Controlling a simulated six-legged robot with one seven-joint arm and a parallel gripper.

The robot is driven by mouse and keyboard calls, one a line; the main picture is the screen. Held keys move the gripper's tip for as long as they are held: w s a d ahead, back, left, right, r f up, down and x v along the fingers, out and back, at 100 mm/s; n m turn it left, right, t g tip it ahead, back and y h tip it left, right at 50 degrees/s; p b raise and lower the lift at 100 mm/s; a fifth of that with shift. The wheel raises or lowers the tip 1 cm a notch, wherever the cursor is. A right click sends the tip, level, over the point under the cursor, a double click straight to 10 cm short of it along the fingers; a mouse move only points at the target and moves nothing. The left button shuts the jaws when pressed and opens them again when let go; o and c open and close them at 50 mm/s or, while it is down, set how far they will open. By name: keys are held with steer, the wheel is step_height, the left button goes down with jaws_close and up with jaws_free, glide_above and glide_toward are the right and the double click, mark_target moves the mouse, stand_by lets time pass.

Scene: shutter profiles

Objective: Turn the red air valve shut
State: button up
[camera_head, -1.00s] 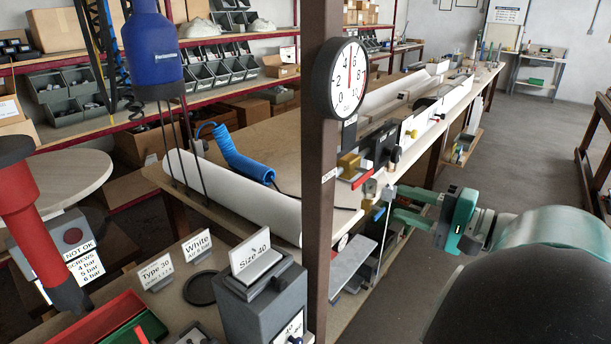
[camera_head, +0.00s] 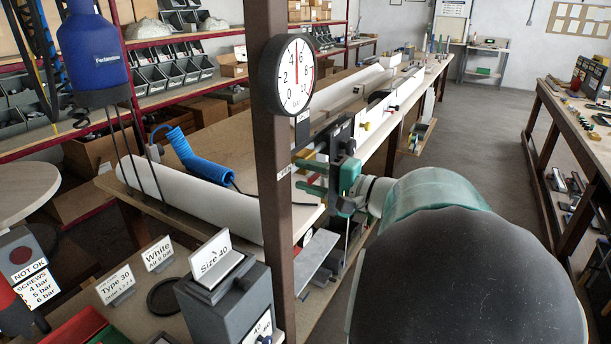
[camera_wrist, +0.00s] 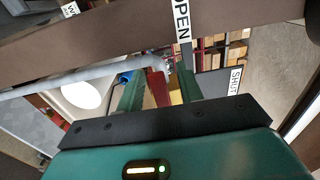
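The red valve lever (camera_wrist: 157,88) shows in the wrist view between my gripper's two green fingers, with a yellow part (camera_wrist: 174,90) beside it. My gripper (camera_wrist: 163,88) is open, its fingers apart on either side of the lever; I cannot tell whether either touches it. An OPEN label (camera_wrist: 182,25) stands above and a SHUT label (camera_wrist: 235,80) to the right. In the head view my gripper (camera_head: 310,177) reaches left to just beside the brown post, and its fingers and body hide most of the valve.
The brown post (camera_head: 270,180) carries a round gauge (camera_head: 297,75), needle between 4 and 6. A white profile (camera_head: 190,195) lies on the bench to the left. A grey box with a Size 40 card (camera_head: 213,262) stands in front. Open floor (camera_head: 480,130) lies to the right.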

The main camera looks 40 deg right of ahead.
steer(key=shift+w+a, duration=0.1)
steer(key=shift+w, duration=0.25)
jaws_close()
